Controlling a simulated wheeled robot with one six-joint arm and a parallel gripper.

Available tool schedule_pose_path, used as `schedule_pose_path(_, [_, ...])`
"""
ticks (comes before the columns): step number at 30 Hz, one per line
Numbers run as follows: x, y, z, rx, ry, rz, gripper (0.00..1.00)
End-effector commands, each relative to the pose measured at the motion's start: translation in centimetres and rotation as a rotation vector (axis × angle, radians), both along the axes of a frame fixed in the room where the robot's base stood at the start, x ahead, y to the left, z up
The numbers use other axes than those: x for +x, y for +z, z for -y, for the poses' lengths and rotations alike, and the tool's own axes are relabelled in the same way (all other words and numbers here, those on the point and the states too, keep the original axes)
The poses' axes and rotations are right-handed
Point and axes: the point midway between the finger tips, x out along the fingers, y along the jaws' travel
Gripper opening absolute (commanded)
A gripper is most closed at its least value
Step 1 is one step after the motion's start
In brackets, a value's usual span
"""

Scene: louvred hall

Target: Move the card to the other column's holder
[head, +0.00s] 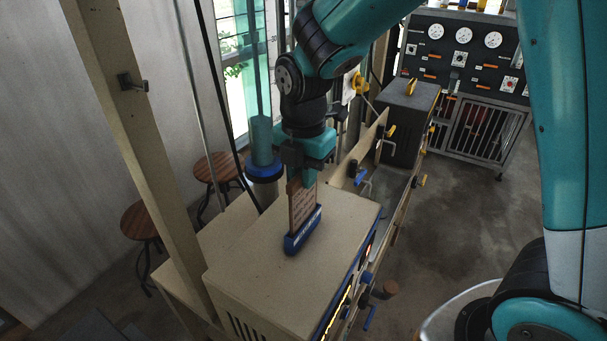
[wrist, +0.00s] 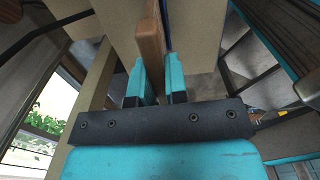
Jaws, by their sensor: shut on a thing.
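The card (head: 302,208) is a thin, brown upright piece with markings on its face. Its lower edge meets the blue holder (head: 296,243) on top of a beige cabinet (head: 262,262); I cannot tell how deep it sits. My gripper (head: 303,176) is above the holder, pointing down, and is shut on the card's upper part. In the wrist view the card (wrist: 150,32) is a brown strip between the two teal fingers of my gripper (wrist: 156,78). I cannot make out a second card holder for certain.
A beige post (head: 115,120) with a small dark bracket (head: 133,83) stands left of the cabinet. A teal and blue cylinder (head: 263,160) stands behind it. Two wooden stools (head: 217,166) are at the left. A dark gauge panel (head: 463,50) stands at the back right, with open floor before it.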

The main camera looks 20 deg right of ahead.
Motion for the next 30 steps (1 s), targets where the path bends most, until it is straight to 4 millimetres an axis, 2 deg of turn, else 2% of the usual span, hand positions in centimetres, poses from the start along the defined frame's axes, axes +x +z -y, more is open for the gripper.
schedule_pose_path(17, [0.0,0.9,0.0,0.000,0.000,0.000,0.00])
schedule_pose_path(20, [0.0,1.6,0.0,0.001,0.000,0.001,0.00])
schedule_pose_path(30, [0.0,6.0,0.0,0.000,0.000,0.000,0.00])
